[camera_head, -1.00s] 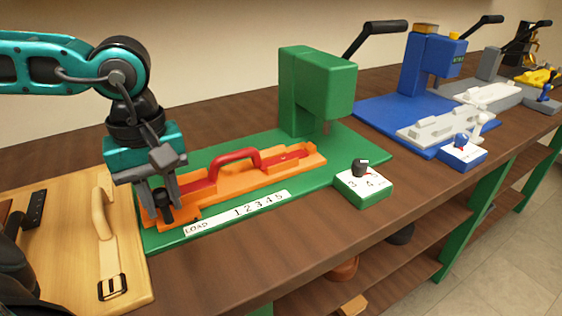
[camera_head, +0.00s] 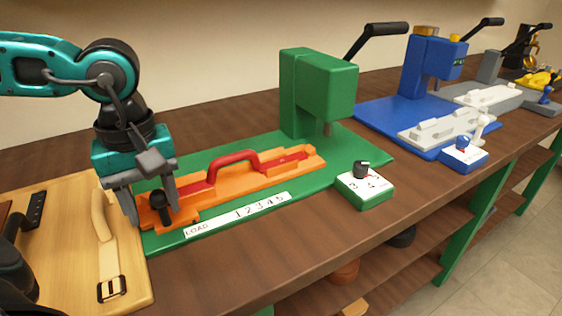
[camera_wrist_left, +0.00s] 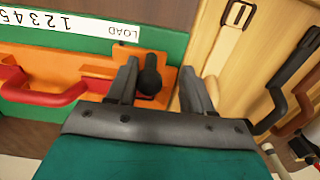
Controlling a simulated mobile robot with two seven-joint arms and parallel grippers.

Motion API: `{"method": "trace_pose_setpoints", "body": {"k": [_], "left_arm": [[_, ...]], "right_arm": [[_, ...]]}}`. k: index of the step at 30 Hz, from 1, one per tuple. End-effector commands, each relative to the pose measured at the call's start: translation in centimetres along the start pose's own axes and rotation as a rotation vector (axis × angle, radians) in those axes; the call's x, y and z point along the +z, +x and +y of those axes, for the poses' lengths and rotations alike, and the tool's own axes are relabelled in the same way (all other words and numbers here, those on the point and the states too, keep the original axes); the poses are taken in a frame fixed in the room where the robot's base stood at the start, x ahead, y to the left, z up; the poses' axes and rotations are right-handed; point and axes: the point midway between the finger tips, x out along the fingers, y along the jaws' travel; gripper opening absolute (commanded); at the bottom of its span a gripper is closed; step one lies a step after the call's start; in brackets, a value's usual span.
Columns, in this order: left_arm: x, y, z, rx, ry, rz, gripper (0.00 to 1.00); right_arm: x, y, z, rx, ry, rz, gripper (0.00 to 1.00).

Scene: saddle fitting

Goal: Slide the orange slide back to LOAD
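The orange slide (camera_head: 250,180) lies on the green press base (camera_head: 340,155), with its knob end beside the word LOAD on the white scale (camera_head: 237,214). A red strap with a raised loop (camera_head: 232,157) lies along the slide. A black knob (camera_head: 159,201) stands upright at the slide's left end. My left gripper (camera_head: 153,212) is open at that end, with the knob between its fingers. In the left wrist view, the knob (camera_wrist_left: 150,78) is close to the left finger and clear of the right one.
A wooden board (camera_head: 75,250) with straps lies at the left, close to my left gripper. A green dial box (camera_head: 364,188) stands at the bench's front edge. The green press head (camera_head: 318,85) rises behind the slide. A blue press (camera_head: 425,75) stands farther right.

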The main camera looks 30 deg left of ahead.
Motion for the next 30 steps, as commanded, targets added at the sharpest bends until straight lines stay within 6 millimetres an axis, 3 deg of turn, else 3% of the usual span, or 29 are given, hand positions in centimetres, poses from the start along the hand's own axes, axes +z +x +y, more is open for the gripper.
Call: {"method": "trace_pose_setpoints", "body": {"k": [8, 30], "left_arm": [[0.0, -0.3, 0.1, 0.006, 0.001, 0.000, 0.51], [0.0, -6.0, 0.2, 0.009, 0.001, 0.000, 0.51]], "right_arm": [[-0.2, -0.1, 0.0, 0.000, 0.000, 0.000, 0.51], [-4.0, -2.6, -0.2, 0.000, 0.005, 0.001, 0.51]]}}
